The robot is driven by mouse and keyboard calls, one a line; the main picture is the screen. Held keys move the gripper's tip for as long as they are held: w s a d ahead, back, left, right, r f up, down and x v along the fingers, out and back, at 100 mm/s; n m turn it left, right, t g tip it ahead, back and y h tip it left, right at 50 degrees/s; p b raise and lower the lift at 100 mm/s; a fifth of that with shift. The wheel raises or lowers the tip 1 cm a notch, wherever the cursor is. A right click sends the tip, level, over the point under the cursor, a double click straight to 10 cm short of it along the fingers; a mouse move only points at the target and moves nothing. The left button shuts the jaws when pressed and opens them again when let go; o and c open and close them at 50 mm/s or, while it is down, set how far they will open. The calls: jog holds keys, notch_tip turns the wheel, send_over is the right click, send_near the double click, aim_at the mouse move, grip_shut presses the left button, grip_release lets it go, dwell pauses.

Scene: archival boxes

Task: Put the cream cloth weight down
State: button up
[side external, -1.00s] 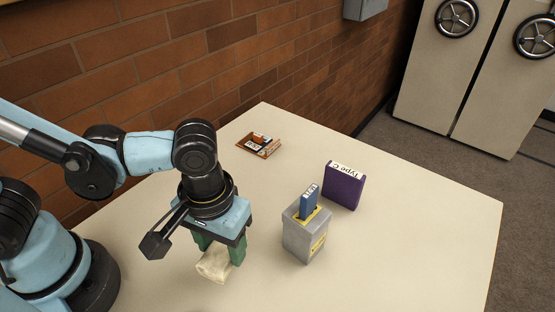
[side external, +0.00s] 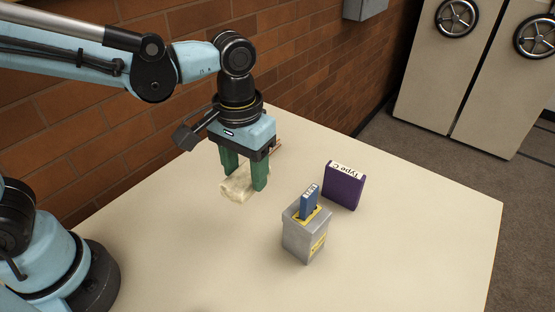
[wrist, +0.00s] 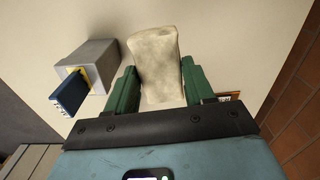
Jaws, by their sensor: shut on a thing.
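The cream cloth weight (side external: 238,185) is a soft, pale, crumpled bag. My gripper (side external: 245,178) is shut on it, with a green finger on either side. It hangs between the fingers and looks raised above the table. In the wrist view the cream cloth weight (wrist: 157,65) fills the space between the green fingers of my gripper (wrist: 160,90). How far its underside is from the table is hard to tell.
A grey box (side external: 305,238) with a blue case (side external: 309,200) standing in it is to the right. A purple case (side external: 344,187) labelled "Type C" stands behind it. A small brown item (wrist: 229,96) is mostly hidden by my gripper. The front of the table (side external: 200,265) is clear.

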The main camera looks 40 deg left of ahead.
jog(key=w+a, duration=0.2)
jog(key=w, duration=0.1)
jog(key=shift+f+m, duration=0.1)
jog(key=shift+m, duration=0.2)
jog(key=shift+w+a+f, duration=0.15)
jog(key=shift+w+a, duration=0.05)
jog(key=shift+w, duration=0.1)
jog(key=shift+f, duration=4.9)
jog(key=shift+f, duration=0.1)
jog(key=o, duration=1.4)
jog(key=shift+c, duration=0.2)
